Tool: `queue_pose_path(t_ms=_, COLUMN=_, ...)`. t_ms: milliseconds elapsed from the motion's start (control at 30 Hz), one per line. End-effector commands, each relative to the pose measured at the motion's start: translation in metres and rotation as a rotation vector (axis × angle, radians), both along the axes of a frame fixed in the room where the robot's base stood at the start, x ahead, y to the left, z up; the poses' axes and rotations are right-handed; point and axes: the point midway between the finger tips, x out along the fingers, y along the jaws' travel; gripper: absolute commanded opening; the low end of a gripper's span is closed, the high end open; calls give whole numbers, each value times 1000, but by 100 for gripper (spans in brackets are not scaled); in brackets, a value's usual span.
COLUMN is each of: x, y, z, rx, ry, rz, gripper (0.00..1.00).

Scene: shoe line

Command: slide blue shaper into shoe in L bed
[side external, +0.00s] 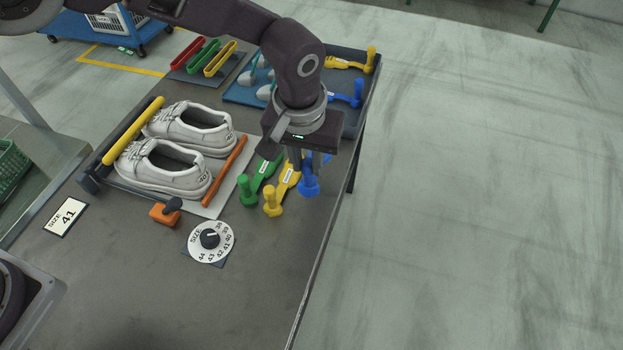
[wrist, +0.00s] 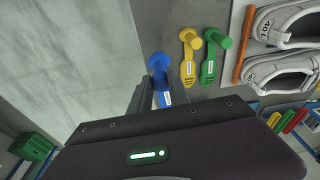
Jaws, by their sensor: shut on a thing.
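My gripper (wrist: 166,92) is shut on a blue shaper (wrist: 160,66) near the table's right edge; the blue shaper also shows in the side view (side external: 310,184), partly hidden by my gripper. A yellow shaper (side external: 273,201) and a green shaper (side external: 249,191) lie beside it to the left. A pair of white shoes sits in a bed on the table: a nearer shoe (side external: 163,172) and a farther shoe (side external: 190,131). Both openings look empty.
An orange bar (side external: 224,170) and a yellow bar (side external: 132,131) flank the shoes. A size dial (side external: 210,241), an orange block with a dark knob (side external: 165,214) and a size 41 card (side external: 66,216) are at the front.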

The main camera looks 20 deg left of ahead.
Motion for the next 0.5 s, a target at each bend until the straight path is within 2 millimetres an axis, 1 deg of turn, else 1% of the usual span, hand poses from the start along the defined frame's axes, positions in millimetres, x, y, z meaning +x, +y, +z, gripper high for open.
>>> queue_pose_path(t_ms=33, x=1, y=-1, z=20, rx=-5, ry=1, rz=0, gripper=0)
queue_pose_path(t_ms=67, x=1, y=0, z=29, rx=-3, ry=5, rz=0, gripper=0)
queue_pose_path(t_ms=100, x=1, y=0, z=43, rx=-5, ry=9, rz=0, gripper=0)
queue_pose_path(t_ms=167, x=1, y=0, z=59, rx=-3, ry=17, rz=0, gripper=0)
queue_pose_path(t_ms=200, x=1, y=0, z=70, rx=-4, ry=20, rz=-1, gripper=0)
queue_pose_path(t_ms=367, x=0, y=0, z=103, rx=-4, ry=35, rz=0, gripper=0)
queue_pose_path(t_ms=500, x=0, y=0, z=124, rx=-3, ry=44, rz=0, gripper=0)
